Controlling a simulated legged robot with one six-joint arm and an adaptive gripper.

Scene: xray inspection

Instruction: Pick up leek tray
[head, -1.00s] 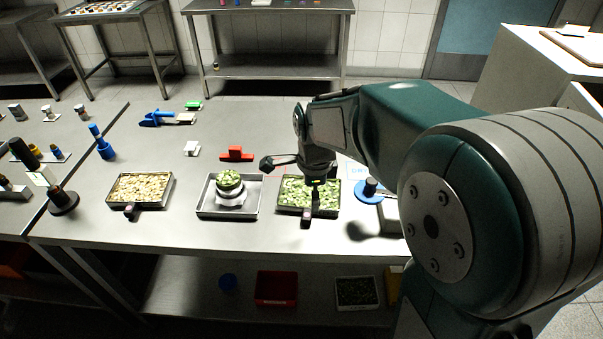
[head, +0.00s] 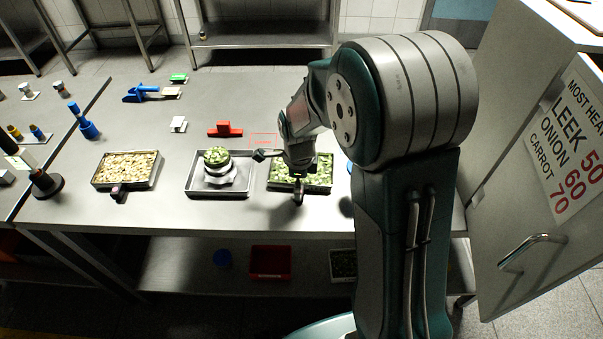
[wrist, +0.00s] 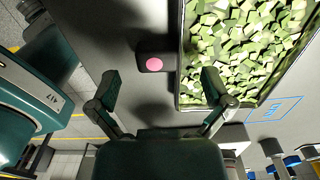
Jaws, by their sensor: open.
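The leek tray (head: 331,178) is a metal tray filled with pale and dark green chopped pieces, at the right end of the row of trays on the table. In the wrist view the leek tray (wrist: 180,55) fills the upper right. Its short dark handle with a pink round end (wrist: 154,64) sticks out from the tray's side. My gripper (head: 280,175) is open and empty over the tray's front left part. In the wrist view my gripper (wrist: 160,88) has its fingers spread, with the handle ahead of the gap between them. The arm hides part of the tray.
A red block (head: 225,129) lies behind. A cabinet with a heat sign (head: 570,140) stands at right. Bare table lies along the front.

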